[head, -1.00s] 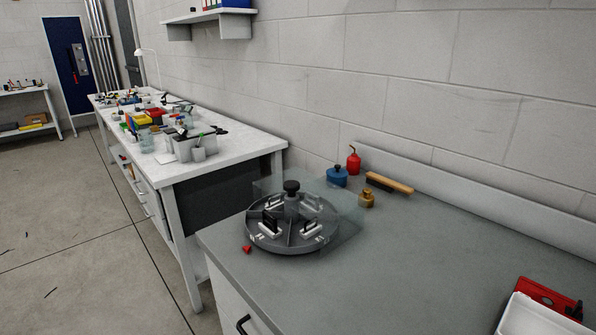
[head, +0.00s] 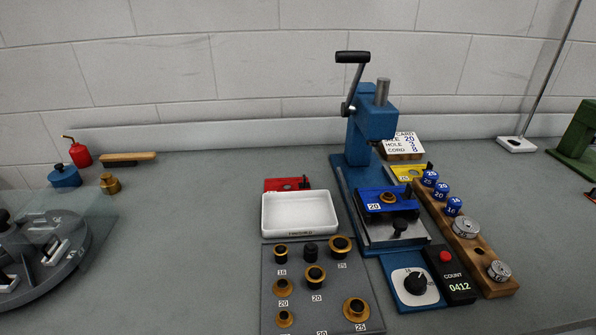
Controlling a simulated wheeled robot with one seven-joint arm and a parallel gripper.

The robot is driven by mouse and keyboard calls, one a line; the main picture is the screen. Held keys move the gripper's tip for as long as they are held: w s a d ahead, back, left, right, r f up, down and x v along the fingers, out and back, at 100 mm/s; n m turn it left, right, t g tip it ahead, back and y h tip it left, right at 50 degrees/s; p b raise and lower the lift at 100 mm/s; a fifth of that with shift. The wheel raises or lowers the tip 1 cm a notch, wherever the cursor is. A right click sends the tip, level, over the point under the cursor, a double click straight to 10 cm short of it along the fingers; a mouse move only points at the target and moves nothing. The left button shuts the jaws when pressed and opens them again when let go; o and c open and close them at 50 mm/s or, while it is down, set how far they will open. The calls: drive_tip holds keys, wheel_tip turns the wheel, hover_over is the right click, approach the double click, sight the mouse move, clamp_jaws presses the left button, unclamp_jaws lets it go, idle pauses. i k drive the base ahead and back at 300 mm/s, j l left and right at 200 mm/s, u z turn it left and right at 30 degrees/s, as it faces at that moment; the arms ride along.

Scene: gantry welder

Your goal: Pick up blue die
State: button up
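A blue block (head: 387,199) marked 20 sits on the bed of the blue hand press (head: 362,145), right of the picture's middle. It has a brass-coloured ring on top and a dark knob or pin at its right end. Similar plates are a red one (head: 275,184), partly hidden behind a white tray, and a yellow one (head: 401,171) behind the press bed. Blue-topped cylinders (head: 441,190) marked 25, 20 and 16 stand in a wooden rack to the right. My gripper is not in view.
The white tray (head: 300,231) stands left of the press, with a grey board (head: 270,310) of brass-rimmed parts in front. The grey carousel (head: 75,262) is far left; the bench between is clear.

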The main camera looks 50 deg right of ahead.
sight(441, 191)
drive_tip(key=z, duration=1.5)
